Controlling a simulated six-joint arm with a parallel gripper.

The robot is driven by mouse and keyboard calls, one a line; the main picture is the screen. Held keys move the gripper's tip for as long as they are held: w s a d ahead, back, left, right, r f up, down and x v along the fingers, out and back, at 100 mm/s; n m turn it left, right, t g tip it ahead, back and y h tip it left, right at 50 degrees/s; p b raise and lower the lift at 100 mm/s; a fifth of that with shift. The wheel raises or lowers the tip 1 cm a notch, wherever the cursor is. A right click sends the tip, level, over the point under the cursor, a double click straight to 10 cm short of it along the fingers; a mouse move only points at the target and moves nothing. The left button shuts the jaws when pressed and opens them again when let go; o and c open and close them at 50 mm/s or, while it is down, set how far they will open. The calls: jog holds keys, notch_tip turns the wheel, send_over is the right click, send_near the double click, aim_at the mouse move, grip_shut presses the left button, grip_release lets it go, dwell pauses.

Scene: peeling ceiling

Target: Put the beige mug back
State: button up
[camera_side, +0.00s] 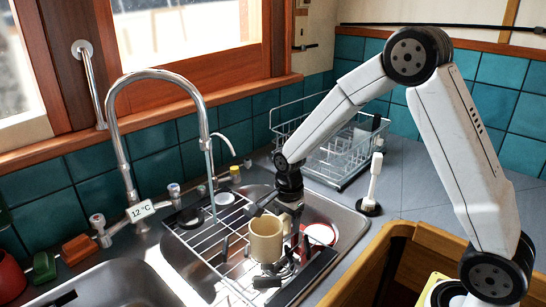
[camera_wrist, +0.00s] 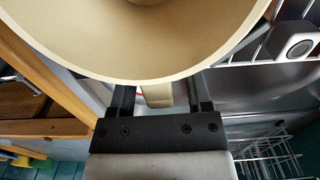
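The beige mug (camera_side: 267,241) is upright at the wire rack over the right sink basin; whether it rests on the rack or hangs just above it I cannot tell. In the wrist view its wide rim (camera_wrist: 150,68) fills the top, and its handle (camera_wrist: 157,95) points towards my gripper (camera_wrist: 159,94). The two dark fingers stand apart on either side of the handle, with a visible gap on each side. In the side view my gripper (camera_side: 279,212) is behind the mug, and the handle is hidden.
The wire rack (camera_side: 205,241) holds dark utensils and a red-and-white item (camera_side: 321,234) right of the mug. A tall faucet (camera_side: 112,105) arches over the sink at left. A wire dish rack (camera_side: 335,158) stands on the counter behind, beside a white brush (camera_side: 374,180). The counter right of them is clear.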

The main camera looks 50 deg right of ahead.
jog(key=shift+r, duration=0.15)
jog(key=shift+r, duration=6)
jog(key=shift+s+a+f+n, duration=0.15)
jog(key=shift+s+f+n, duration=0.25)
jog(key=shift+n, duration=0.3)
jog(key=s+a+f+n+t, duration=0.1)
jog(key=s+f+n, duration=0.2)
jog(key=s+n, duration=0.3)
jog(key=s+a+f+n+t, duration=0.1)
jog(key=s+f+n, duration=0.3)
jog(key=n, duration=0.6)
jog(key=s, duration=0.2)
jog(key=shift+s+a+n+t, duration=0.25)
jog(key=shift+s+n+t, duration=0.05)
jog(key=shift+s, duration=0.05)
jog(key=shift+f, duration=0.1)
